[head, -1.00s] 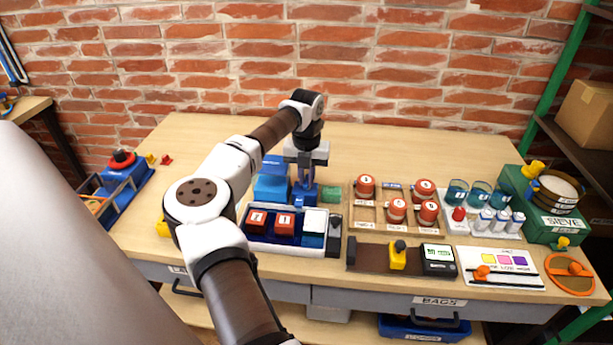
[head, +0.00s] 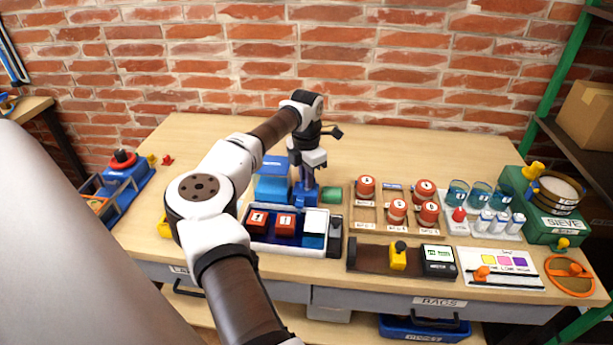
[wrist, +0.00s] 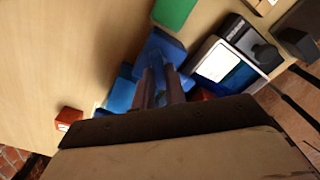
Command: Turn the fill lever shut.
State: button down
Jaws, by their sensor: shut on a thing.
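A blue apparatus (head: 272,188) stands at the back middle of the bench, behind the white tray. My gripper (head: 306,184) points down over the blue upright part (head: 305,197) at its right side. My jaws are shut on the fill lever there, though the lever is mostly hidden between and behind my fingers. In the wrist view my two fingers (wrist: 162,88) reach down onto the blue body (wrist: 157,50). The lever's exact angle cannot be made out.
A white tray (head: 262,246) with red-topped blocks lies just in front. A green block (head: 331,195) sits close to the right. A rack (head: 376,216) of red-lidded jars is farther right. The bench behind is clear.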

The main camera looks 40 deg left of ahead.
jog(key=m, duration=0.4)
jog(key=shift+w+r+m, duration=0.1)
jog(key=shift+m, duration=0.2)
jog(key=shift+w+a+m+p, duration=0.1)
jog(key=shift+m+p, duration=0.25)
jog(key=shift+m, duration=1.65)
jog(key=c, duration=1.4)
grip_release()
jog(key=shift+c, duration=0.2)
notch_tip(320, 180, up, 14)
jog(key=b, duration=0.2)
jog(key=shift+b, duration=0.4)
